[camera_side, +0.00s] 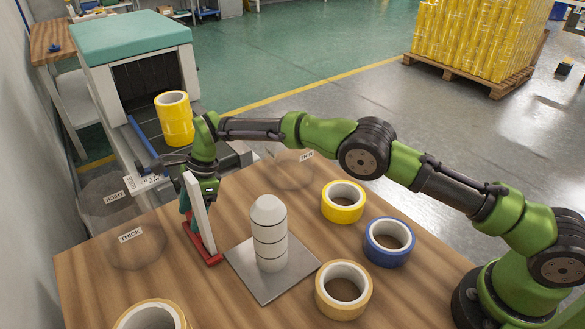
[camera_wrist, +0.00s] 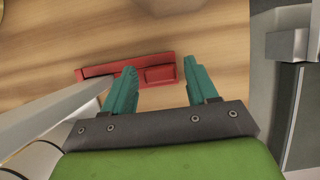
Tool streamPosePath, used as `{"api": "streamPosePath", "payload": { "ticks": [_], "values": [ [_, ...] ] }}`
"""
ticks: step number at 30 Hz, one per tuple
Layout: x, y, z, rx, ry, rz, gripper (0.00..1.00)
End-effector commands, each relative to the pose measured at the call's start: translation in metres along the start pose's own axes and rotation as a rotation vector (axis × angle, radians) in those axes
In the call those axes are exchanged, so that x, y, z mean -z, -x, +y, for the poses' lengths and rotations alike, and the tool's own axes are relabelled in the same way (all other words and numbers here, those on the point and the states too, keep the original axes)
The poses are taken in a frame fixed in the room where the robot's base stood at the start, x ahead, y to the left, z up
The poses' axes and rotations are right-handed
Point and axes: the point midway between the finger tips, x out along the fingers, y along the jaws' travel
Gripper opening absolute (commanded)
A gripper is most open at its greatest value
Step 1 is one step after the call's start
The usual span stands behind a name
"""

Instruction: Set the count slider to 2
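A red base (camera_side: 214,260) with a tall white upright panel (camera_side: 199,215) stands on the wooden table, left of the spindle; I take this to be the count slider. In the wrist view its red track (camera_wrist: 120,68) lies below me with a small raised red block (camera_wrist: 160,75) near its right end. No count marks are readable. My gripper (camera_wrist: 161,67) is open and points down, its teal fingers on either side of the block as seen from above. In the side view my gripper (camera_side: 186,205) is largely hidden behind the panel. I cannot tell whether the fingers touch the block.
A white ringed spindle (camera_side: 269,235) stands on a metal plate (camera_side: 285,284) close to the right. Tape rolls, yellow (camera_side: 343,202), blue (camera_side: 390,242) and tan (camera_side: 343,290), lie beyond it. Clear bins, including one labelled THICK (camera_side: 131,237), stand left. A machine (camera_side: 132,42) stands behind.

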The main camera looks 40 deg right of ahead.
Motion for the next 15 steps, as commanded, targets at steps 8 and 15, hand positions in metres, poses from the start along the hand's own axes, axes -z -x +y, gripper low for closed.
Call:
{"api": "streamPosePath", "payload": {
  "ticks": [8, 15],
  "values": [
    [0.0002, 0.0003, 0.0001, -0.001, 0.000, 0.000, 0.14],
    [0.0004, 0.0003, 0.0001, -0.001, 0.000, 0.001, 0.00]
  ]
}}
